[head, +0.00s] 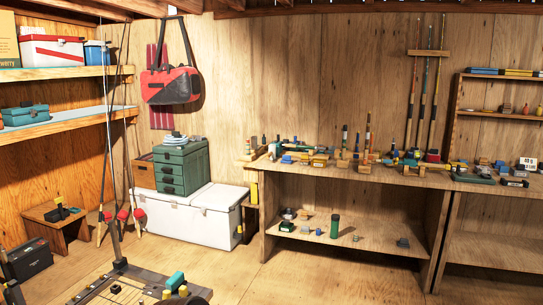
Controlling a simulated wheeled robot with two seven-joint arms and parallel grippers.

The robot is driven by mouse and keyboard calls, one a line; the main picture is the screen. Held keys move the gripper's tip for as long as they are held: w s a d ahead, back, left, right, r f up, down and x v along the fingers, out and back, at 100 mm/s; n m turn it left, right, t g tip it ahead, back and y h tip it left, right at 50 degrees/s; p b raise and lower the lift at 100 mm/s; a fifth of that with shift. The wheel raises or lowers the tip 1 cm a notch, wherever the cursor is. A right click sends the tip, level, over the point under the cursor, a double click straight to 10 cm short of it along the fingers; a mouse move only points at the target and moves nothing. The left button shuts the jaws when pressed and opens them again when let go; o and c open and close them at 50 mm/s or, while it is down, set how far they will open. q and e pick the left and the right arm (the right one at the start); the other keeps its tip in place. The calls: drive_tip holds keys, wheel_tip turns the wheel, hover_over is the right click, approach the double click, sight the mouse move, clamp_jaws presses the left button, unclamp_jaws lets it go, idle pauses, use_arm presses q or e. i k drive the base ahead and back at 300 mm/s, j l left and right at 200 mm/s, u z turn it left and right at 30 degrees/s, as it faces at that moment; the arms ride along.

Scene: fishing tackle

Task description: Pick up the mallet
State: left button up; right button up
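I cannot pick out a mallet for certain in the head view. The long wooden workbench (330,261) along the back wall is crowded with small tools, blocks and bottles, too small to tell apart. A mallet could be among them, but I cannot tell. Neither of my grippers can be made out in this view.
A white chest (190,217) with a green drawer box (181,168) stands left of the bench. A low wooden stool (60,231) is at the left. A dark frame with small items (120,290) is at the bottom. Open floor (300,285) lies before the bench.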

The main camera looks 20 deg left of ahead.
sight(270, 155)
drive_tip(key=i+j+u, duration=0.2)
drive_tip(key=i, duration=0.4)
drive_tip(key=i+j+u, duration=0.1)
drive_tip(key=i+u, duration=0.15)
drive_tip(key=i, duration=0.35)
drive_tip(key=i+u, duration=0.2)
drive_tip(key=i, duration=0.4)
drive_tip(key=i+l+u, duration=0.2)
drive_tip(key=i, duration=0.4)
drive_tip(key=i+l+u, duration=0.2)
drive_tip(key=i, duration=0.4)
